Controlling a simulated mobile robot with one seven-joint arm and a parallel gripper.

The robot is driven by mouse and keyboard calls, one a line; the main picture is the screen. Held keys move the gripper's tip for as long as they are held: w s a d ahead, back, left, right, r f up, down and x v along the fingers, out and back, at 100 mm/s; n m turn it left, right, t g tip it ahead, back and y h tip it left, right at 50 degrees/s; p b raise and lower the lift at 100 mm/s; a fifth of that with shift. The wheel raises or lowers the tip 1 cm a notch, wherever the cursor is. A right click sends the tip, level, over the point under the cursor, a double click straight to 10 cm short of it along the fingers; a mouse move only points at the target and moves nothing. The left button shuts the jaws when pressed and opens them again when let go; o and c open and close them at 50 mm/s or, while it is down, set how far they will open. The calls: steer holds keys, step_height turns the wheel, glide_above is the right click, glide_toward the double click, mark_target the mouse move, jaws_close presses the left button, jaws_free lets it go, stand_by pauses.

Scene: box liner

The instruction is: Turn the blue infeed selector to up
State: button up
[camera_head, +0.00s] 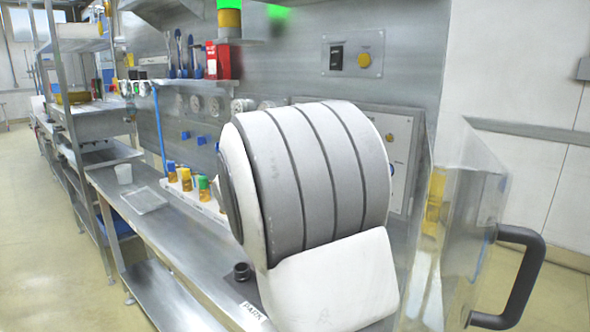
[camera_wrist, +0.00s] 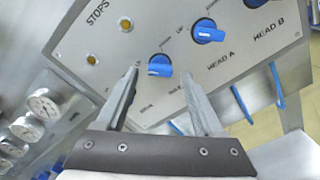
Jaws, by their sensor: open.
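The grey control panel (camera_wrist: 240,54) fills the upper wrist view at a tilt. A blue selector knob (camera_wrist: 159,66) shows between the tips of my gripper (camera_wrist: 160,76), which is open with a finger on either side. No grip is visible, and I cannot tell whether the fingers touch it. The small print by this knob is too blurred to name it surely as the infeed selector or to read its setting. Another blue knob (camera_wrist: 207,31) sits up and to the right, near the "HEAD A" lettering. In the head view my arm covers most of the panel (camera_head: 408,118).
Two amber buttons (camera_wrist: 92,59) sit under "STOPS". Round gauges (camera_wrist: 42,104) line the wall at left. Blue handles (camera_wrist: 278,85) are at right. In the head view a clear guard door (camera_head: 455,220) with a black handle stands right of my arm; a steel bench (camera_head: 150,225) runs left.

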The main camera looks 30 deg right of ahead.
steer(key=p+v, duration=0.1)
steer(key=v, duration=1.6)
steer(key=shift+d+f, duration=0.1)
